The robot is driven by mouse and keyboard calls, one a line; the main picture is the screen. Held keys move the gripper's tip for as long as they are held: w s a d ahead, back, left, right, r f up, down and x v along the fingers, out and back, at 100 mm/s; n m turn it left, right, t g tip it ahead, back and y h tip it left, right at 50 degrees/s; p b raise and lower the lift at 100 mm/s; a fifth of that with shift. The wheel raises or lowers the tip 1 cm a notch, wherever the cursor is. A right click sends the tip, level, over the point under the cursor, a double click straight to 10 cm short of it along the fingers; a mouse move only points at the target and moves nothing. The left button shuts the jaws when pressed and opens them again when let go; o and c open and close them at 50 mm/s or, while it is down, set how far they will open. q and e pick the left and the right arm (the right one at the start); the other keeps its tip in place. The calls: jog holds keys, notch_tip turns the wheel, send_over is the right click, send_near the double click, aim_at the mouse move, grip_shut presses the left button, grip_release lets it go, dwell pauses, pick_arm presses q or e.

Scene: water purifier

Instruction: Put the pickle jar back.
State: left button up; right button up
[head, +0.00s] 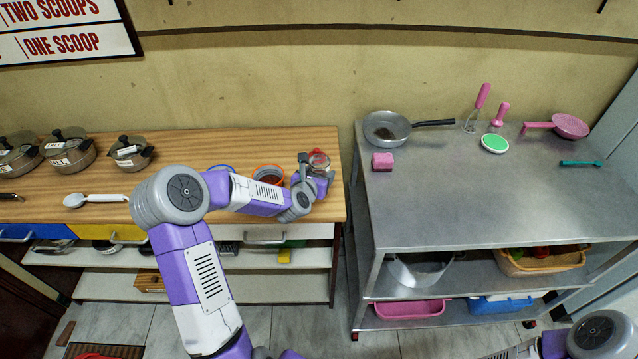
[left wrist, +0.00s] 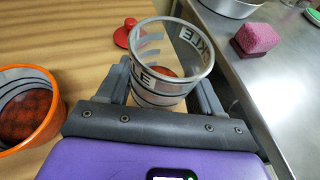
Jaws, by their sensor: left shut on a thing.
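The pickle jar (left wrist: 172,62) is a clear, open-topped glass with dark bands and partly readable lettering, with something reddish low inside. My left gripper (left wrist: 165,92) is shut on it, one finger on each side. In the head view the left gripper (head: 316,172) is at the right end of the wooden counter, partly covering the jar (head: 320,167). I cannot tell whether the jar touches the counter. A red lid with a knob (left wrist: 126,33) lies just beyond the jar to the left. My right gripper is out of view; only part of that arm shows at bottom right.
An orange-rimmed container (head: 268,174) with reddish contents stands left of the gripper, with a blue-rimmed one (head: 221,168) beside it. Pots (head: 68,150) and a white ladle (head: 95,200) are further left. Across a gap, the metal table (head: 450,210) holds a pan (head: 387,128) and pink sponge (head: 382,161); its front is clear.

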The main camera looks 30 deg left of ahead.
pick_arm(q)
jog(key=shift+f+b, duration=0.4)
jog(key=shift+f, duration=1.15)
jog(key=shift+f, duration=0.15)
jog(key=o, duration=1.2)
jog(key=shift+c, duration=0.2)
jog(key=p+v, duration=0.2)
jog(key=v, duration=1)
jog(key=shift+p, duration=0.4)
